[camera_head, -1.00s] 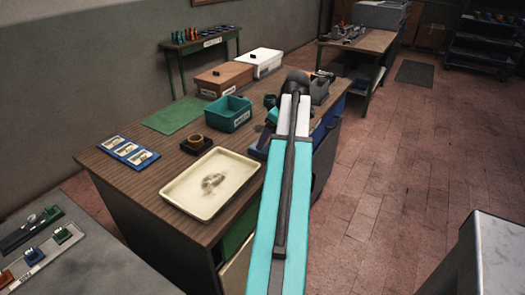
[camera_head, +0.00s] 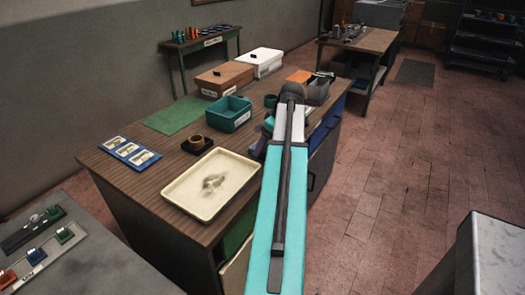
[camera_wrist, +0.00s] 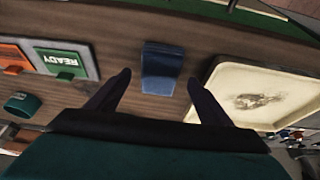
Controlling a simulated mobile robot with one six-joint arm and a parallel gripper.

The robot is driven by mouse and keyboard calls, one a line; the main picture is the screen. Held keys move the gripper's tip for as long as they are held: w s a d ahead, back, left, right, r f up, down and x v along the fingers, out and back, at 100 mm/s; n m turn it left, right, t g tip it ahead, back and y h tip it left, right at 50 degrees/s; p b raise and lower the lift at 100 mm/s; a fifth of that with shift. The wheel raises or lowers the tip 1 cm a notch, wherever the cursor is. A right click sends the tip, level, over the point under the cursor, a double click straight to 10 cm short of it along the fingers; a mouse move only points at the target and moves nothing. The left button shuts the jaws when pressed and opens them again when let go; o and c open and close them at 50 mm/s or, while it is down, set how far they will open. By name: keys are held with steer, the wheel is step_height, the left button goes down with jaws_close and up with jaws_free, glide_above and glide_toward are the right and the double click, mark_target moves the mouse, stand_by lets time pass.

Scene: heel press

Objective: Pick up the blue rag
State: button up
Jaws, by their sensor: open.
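A blue folded piece, which looks like the blue rag (camera_wrist: 162,66), lies on the brown wooden table (camera_wrist: 120,30) in the wrist view. My gripper (camera_wrist: 159,77) is open, with its two dark fingers apart and the rag showing between and just beyond their tips. Nothing is held. I cannot tell how high the fingertips are above the table. In the head view my arm covers my gripper and most of that part of the table (camera_head: 130,182).
A cream tray (camera_wrist: 290,65) with a dark smudge lies right of the rag in the wrist view. Left are a green READY plate (camera_wrist: 62,60), an orange plate (camera_wrist: 14,58) and a teal cup (camera_wrist: 22,104). The head view shows a teal bin (camera_head: 228,113) and a white box (camera_head: 262,62).

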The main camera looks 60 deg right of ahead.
steer(key=shift+x, duration=1.2)
steer(key=shift+f, duration=0.25)
stand_by(0.4)
steer(key=c, duration=1.1)
